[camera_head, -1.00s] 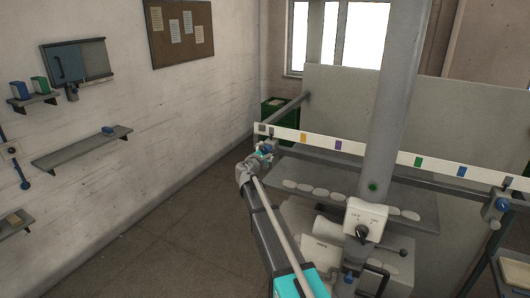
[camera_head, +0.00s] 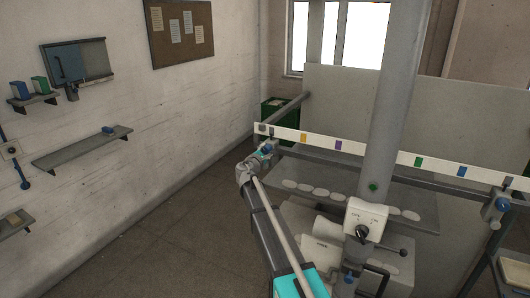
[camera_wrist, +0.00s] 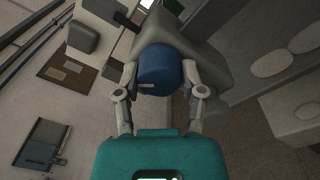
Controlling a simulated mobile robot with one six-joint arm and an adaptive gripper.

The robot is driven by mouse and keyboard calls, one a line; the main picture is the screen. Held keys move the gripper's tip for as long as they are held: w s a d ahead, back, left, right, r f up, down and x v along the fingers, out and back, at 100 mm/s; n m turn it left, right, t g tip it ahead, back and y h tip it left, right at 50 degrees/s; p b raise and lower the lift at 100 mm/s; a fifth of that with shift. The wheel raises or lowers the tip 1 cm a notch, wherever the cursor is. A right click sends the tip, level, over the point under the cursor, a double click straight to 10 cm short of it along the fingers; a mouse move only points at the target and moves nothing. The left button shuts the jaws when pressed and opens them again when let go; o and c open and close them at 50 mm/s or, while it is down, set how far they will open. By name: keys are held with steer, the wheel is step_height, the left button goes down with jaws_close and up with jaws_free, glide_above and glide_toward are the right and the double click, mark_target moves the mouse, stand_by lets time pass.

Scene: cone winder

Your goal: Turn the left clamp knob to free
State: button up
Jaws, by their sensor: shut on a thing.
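The left clamp knob is a blue round knob (camera_wrist: 158,70) on a grey clamp body (camera_wrist: 200,52). My gripper (camera_wrist: 160,80) is shut on it, one finger on each side, and the teal gripper body is below in the wrist view. A pale mark shows on the knob's near edge. In the head view the left knob (camera_head: 266,149) is small at the left end of the white rail (camera_head: 375,155), partly hidden by my gripper (camera_head: 261,153). The right clamp knob (camera_head: 502,204) is blue too, at the rail's right end.
A white switch box (camera_head: 366,214) with a dark knob stands right of my arm. A grey panel (camera_head: 450,130) rises behind the rail. A grey shelf (camera_head: 83,148) is on the left wall. The floor (camera_head: 150,245) left of my arm is clear.

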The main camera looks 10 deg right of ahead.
steer(key=shift+m, duration=0.4)
steer(key=m, duration=0.3)
steer(key=shift+m, duration=0.3)
steer(key=m, duration=0.3)
steer(key=shift+m+h+b, duration=0.3)
steer(key=shift+m+b, duration=0.1)
steer(key=m, duration=0.7)
steer(key=shift+h, duration=0.3)
steer(key=shift+m, duration=0.3)
steer(key=o, duration=1.2)
steer(key=shift+c, duration=0.2)
steer(key=shift+n, duration=0.5)
